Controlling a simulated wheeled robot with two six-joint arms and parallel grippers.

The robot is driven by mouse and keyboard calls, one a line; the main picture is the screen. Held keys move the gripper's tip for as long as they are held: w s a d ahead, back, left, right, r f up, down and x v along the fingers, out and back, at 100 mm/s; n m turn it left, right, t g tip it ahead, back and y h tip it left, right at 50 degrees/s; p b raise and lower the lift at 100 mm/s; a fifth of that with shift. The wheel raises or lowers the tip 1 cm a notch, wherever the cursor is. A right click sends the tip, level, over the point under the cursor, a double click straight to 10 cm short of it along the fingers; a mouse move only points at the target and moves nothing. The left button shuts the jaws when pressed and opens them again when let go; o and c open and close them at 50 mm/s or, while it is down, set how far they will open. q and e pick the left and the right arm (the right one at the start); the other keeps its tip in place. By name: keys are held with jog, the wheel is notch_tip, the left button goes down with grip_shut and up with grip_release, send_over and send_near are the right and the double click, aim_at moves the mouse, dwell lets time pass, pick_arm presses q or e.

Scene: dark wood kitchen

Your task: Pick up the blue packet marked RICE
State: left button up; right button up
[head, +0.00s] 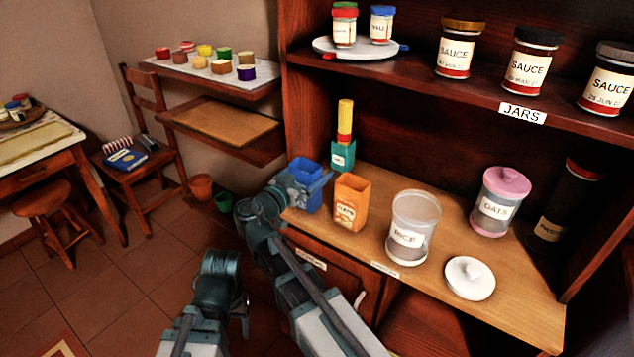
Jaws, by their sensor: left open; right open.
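A blue open-topped packet (318,189) stands at the left end of the wooden counter. Its label is not visible, as my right gripper (288,187) covers its left side. My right gripper is open and right at the packet. I cannot tell whether its fingers touch the packet. My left gripper (243,312) is open and empty, low over the tiled floor and away from the counter. A clear open jar (416,217) marked RICE stands further right, with its white lid (470,278) lying beside it.
An orange packet (351,203) stands close to the right of the blue one. A teal packet (342,156) with a yellow-and-red item is behind. The OATS jar (501,203) is further right. The shelf (400,69) with sauce jars overhangs the counter.

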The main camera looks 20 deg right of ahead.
jog(key=shift+w+d, duration=0.3)
jog(key=shift+d, duration=0.1)
jog(key=shift+a, duration=0.15)
jog(key=shift+s, duration=0.1)
jog(key=shift+c, duration=0.7)
pick_arm(q)
jog(key=shift+w+d, duration=0.15)
jog(key=shift+d, duration=0.2)
pick_arm(e)
jog(key=c, duration=1.1)
pick_arm(q)
jog(key=shift+r+p, duration=0.3)
pick_arm(e)
jog(key=shift+r, duration=0.35)
